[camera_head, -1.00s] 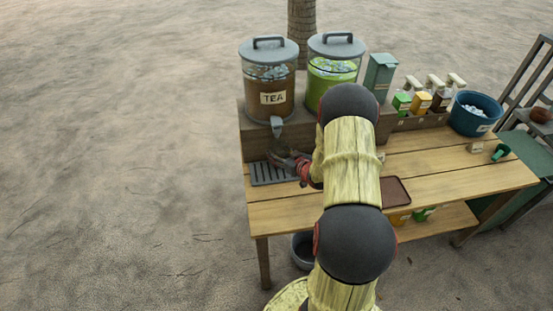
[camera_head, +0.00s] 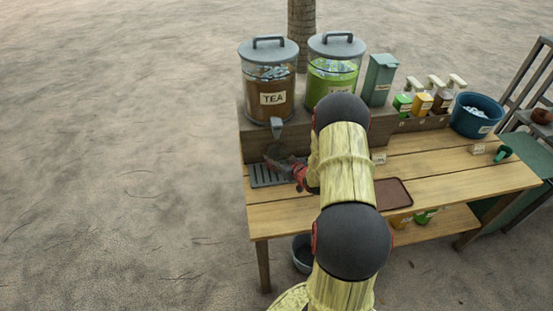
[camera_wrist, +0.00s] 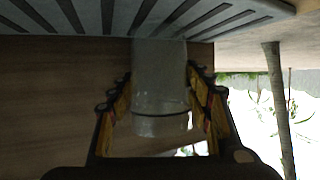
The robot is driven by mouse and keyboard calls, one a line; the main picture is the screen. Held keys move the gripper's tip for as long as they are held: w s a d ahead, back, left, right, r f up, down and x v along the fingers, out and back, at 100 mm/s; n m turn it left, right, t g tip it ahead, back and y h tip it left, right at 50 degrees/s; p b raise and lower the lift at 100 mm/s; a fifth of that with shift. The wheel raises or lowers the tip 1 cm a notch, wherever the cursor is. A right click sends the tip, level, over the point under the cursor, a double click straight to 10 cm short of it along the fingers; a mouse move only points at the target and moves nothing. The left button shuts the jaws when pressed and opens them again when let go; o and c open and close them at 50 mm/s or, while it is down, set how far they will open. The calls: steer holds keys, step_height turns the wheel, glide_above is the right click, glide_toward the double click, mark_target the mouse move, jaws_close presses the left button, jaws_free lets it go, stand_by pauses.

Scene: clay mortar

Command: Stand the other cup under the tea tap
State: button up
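The tea dispenser (camera_head: 268,80), labelled TEA, stands on a wooden riser at the back left. Its grey tap (camera_head: 277,127) points down over the slotted drip tray (camera_head: 262,175). My gripper (camera_head: 280,163) is over the drip tray, just below the tap, partly hidden by my arm. In the wrist view a clear cup (camera_wrist: 160,90) sits between my gripper's fingers (camera_wrist: 160,105), which appear to touch both its sides. The cup looks empty. The drip tray's slats (camera_wrist: 150,15) show at the cup's far end; whether it touches them is unclear. In the head view the cup is barely visible.
A green-drink dispenser (camera_head: 333,70) stands right of the tea. Further right are a grey-green box (camera_head: 379,80), pump bottles (camera_head: 440,95) and a blue ice tub (camera_head: 476,115). A brown tray (camera_head: 393,193) lies on the table (camera_head: 440,170); a green scoop lies at the right.

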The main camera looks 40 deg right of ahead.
steer(key=o, duration=0.4)
steer(key=shift+c, duration=0.2)
steer(key=shift+r, duration=0.15)
steer(key=shift+s+r, duration=0.15)
steer(key=p+v, duration=0.3)
steer(key=v, duration=0.8)
steer(key=w+a+r+n+g+h, duration=0.1)
steer(key=w+a+r, duration=0.1)
steer(key=r, duration=0.4)
steer(key=w+a+r+g+h, duration=0.1)
steer(key=w+a+r, duration=0.1)
steer(key=r, duration=0.4)
steer(key=s+a+r+g, duration=0.2)
steer(key=s+a+r, duration=0.1)
steer(key=a+r, duration=0.8)
steer(key=s+a+r+g+y, duration=0.1)
steer(key=s+a+r+y, duration=0.1)
steer(key=s+a, duration=0.8)
steer(key=s+a+r+g+y, duration=0.2)
steer(key=s+a+r, duration=0.3)
steer(key=s+a, duration=0.5)
steer(key=shift+s+a+r+n+g, duration=0.2)
steer(key=shift+s+n+g, duration=0.15)
steer(key=shift+s, duration=0.25)
